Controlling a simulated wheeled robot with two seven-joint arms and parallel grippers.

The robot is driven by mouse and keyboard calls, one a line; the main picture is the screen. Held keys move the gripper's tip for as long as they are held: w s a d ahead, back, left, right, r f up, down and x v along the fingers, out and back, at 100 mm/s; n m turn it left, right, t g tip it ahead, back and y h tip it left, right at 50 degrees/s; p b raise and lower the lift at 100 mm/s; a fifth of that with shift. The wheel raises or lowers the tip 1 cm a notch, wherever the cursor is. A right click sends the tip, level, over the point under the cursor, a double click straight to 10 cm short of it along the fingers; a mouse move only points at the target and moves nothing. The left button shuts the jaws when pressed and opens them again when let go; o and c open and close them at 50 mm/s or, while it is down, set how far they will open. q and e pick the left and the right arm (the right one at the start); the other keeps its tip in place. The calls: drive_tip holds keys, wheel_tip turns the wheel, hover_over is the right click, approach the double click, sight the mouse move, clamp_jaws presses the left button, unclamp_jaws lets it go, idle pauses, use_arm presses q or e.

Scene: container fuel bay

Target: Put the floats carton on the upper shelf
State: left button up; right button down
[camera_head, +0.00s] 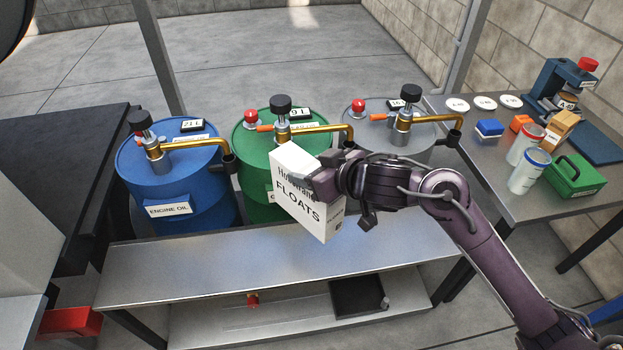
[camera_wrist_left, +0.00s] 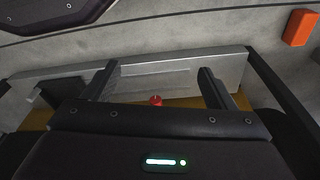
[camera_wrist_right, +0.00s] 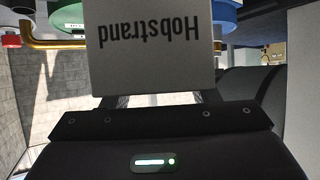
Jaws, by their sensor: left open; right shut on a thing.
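The white floats carton (camera_head: 298,195), with "FLOATS" printed on its face, is tilted above the metal shelf unit in front of the drums. My right gripper (camera_head: 325,183) is shut on it. In the right wrist view the carton (camera_wrist_right: 150,50) stands out beyond the fingers with its "Hobstrand" print upside down. The unit's upper shelf (camera_head: 200,270) is a bare metal board below the carton; the carton appears clear of it. My left gripper (camera_wrist_left: 157,82) is open and empty in the left wrist view; it is not seen in the head view.
Blue (camera_head: 180,190), green (camera_head: 250,165) and grey (camera_head: 385,135) drums with pumps stand behind the shelf. The lower shelf (camera_head: 300,318) holds a black tray (camera_head: 356,297) and a small red item (camera_head: 253,300). A side table (camera_head: 480,180) at right holds jars, boxes and a green case.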

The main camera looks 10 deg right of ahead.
wheel_tip(320, 180, up, 5)
drive_tip(key=shift+f+p, duration=0.2)
drive_tip(key=shift+p, duration=0.55)
use_arm(q)
wheel_tip(320, 180, down, 5)
drive_tip(key=s+a, duration=0.2)
drive_tip(key=s, duration=0.1)
use_arm(e)
drive_tip(key=shift+w+r, duration=0.1)
drive_tip(key=shift+r, duration=0.25)
drive_tip(key=shift+s+d+r+m+t+h, duration=0.7)
drive_tip(key=shift+d+r+m+t+h, duration=0.4)
drive_tip(key=shift+d+r+m+h, duration=3.55)
use_arm(q)
drive_tip(key=s+a+r+p, duration=0.1)
drive_tip(key=s+a+p, duration=0.1)
drive_tip(key=s+p, duration=1)
drive_tip(key=shift+s+a+r+g, duration=0.15)
drive_tip(key=shift+s+a+g, duration=0.2)
drive_tip(key=shift+s, duration=0.8)
use_arm(e)
wheel_tip(320, 180, up, 12)
drive_tip(key=d+n+y, duration=0.1)
drive_tip(key=n+y, duration=0.1)
drive_tip(key=shift+d+f, duration=0.2)
drive_tip(key=shift+f, duration=0.05)
drive_tip(key=shift+f+n+y, duration=0.1)
drive_tip(key=shift+n+y, duration=0.15)
